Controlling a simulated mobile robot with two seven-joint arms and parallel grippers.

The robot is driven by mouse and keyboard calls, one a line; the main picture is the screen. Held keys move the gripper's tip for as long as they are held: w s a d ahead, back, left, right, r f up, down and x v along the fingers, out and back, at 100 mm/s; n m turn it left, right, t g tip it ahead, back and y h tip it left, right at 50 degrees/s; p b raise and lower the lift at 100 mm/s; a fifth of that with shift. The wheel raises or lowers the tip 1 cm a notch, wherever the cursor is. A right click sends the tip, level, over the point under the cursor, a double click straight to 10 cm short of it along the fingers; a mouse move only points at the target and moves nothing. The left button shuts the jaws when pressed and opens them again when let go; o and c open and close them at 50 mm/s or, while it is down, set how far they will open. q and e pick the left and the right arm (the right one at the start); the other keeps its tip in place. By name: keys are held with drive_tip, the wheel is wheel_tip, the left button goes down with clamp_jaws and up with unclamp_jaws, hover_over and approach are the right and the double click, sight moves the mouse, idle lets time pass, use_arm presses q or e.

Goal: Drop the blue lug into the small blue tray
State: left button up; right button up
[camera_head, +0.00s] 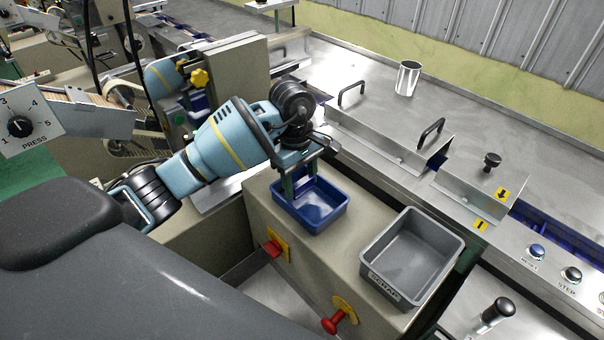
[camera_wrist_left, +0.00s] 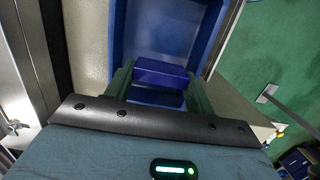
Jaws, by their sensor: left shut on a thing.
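The small blue tray (camera_head: 325,219) sits on the beige machine block, and its inside also shows in the left wrist view (camera_wrist_left: 178,28). My left gripper (camera_head: 299,188) points down over the tray, its fingertips at or within the tray opening. It is shut on the blue lug (camera_wrist_left: 160,73), a dark blue block between the two green fingers in the left wrist view. In the head view the lug is hard to tell from the blue tray behind it. I cannot tell whether the lug touches the tray floor. My right gripper is not in view.
A grey tray labelled SCRAP (camera_head: 373,279) stands to the right of the blue tray. Red knobs (camera_head: 334,322) stick out of the block's front. Steel covers with black handles (camera_head: 432,131) and a metal cup (camera_head: 408,78) are behind.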

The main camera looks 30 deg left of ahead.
use_arm(q)
drive_tip(key=o, duration=1)
drive_tip(key=shift+o, duration=0.2)
drive_tip(key=shift+r, duration=0.1)
drive_tip(key=r, duration=0.6)
drive_tip(key=shift+w+a+r, duration=0.15)
drive_tip(key=shift+a+r, duration=0.15)
drive_tip(key=shift+a, duration=0.1)
drive_tip(key=shift+r, duration=0.55)
drive_tip(key=shift+f, duration=0.1)
